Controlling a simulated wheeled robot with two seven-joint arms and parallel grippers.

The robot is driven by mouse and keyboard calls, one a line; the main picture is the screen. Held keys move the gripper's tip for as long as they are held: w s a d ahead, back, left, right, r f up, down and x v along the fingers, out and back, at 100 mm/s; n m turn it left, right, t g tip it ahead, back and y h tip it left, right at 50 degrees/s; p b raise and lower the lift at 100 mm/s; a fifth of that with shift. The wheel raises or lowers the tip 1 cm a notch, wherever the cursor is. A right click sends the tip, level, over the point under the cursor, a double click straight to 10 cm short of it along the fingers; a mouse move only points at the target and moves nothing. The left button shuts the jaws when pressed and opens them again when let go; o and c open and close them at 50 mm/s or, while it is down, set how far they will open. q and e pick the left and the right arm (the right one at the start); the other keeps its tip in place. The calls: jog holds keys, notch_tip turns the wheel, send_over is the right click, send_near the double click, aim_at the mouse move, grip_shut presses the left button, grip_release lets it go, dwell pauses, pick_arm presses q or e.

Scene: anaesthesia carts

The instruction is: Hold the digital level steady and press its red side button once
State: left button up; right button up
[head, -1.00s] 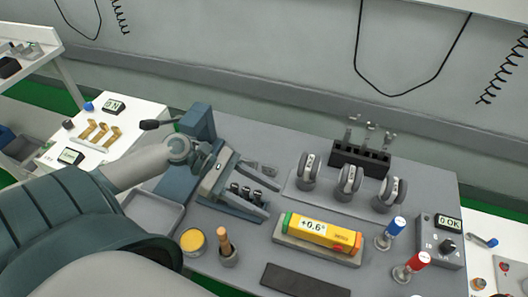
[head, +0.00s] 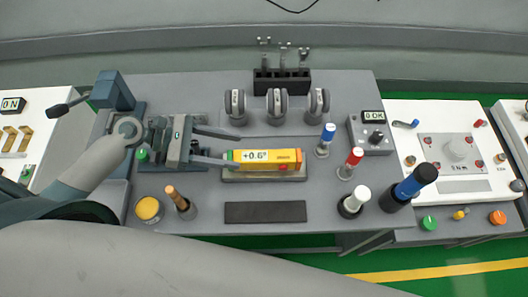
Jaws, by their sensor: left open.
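Nothing shows held between the fingers. My right gripper is not in view.
Three grey round-headed pieces (head: 277,105) and a black rack (head: 281,82) stand behind the level. Blue and red capped posts (head: 351,163) and a meter box (head: 371,134) stand to the right. A dark mat (head: 265,212) lies in front. A yellow pot (head: 148,209) stands front left.

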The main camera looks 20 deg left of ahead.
aim_at(262, 156)
pick_arm(q)
jog(key=p+x, duration=0.1)
jog(key=x, duration=0.5)
jog(key=shift+r, duration=0.15)
jog(key=x, duration=0.3)
jog(key=shift+p, duration=0.35)
jog(key=shift+w+d+f, duration=0.1)
jog(key=shift+d+f, duration=0.2)
jog(key=shift+d, duration=0.15)
jog(key=shift+f, duration=0.1)
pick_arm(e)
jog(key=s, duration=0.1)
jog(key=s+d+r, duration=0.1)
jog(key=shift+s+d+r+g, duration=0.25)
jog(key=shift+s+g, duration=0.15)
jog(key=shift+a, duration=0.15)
pick_arm(q)
jog(key=c, duration=1.3)
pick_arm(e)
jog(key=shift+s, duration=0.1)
